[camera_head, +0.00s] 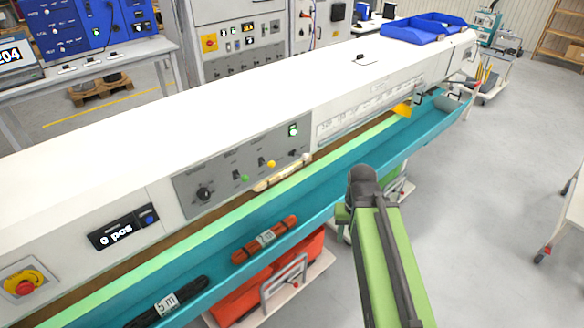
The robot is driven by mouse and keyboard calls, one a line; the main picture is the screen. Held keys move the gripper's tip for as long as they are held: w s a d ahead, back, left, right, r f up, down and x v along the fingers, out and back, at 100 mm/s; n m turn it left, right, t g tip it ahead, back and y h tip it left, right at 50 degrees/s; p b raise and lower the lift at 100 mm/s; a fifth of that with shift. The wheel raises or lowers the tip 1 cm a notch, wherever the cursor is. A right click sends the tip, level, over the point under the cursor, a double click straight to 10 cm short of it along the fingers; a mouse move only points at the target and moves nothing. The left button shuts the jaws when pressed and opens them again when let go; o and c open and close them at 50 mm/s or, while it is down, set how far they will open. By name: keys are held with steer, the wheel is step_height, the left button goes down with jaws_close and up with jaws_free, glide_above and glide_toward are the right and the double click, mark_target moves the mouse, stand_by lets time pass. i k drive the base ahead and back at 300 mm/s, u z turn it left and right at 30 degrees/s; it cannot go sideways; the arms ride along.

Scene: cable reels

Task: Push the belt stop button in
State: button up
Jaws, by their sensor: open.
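A grey control panel (240,167) is set in the front of the long white machine. It carries a black rotary knob (203,194), a green button (245,178), a yellow button (271,164), small switches and a lit green indicator (293,130). The panel lettering is too small to read, so I cannot tell which control is the belt stop button. A red mushroom button (22,284) on a yellow plate sits at the machine's lower left. My green arm reaches up from the lower right, its dark joint right of the panel and apart from it. My gripper's fingers do not show.
A teal trough (325,194) runs along the machine's front below the panel. A red cable bundle (264,239) and a black one (168,303) lie in it. An orange crate (262,283) on a cart stands below. Grey floor is open at right.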

mark_target(27, 291)
steer(key=z, duration=0.95)
steer(key=k, duration=0.1)
steer(key=u, duration=3.3)
steer(key=k, duration=0.7)
steer(key=z, duration=0.2)
steer(key=i, duration=0.7)
steer(key=u, duration=0.1)
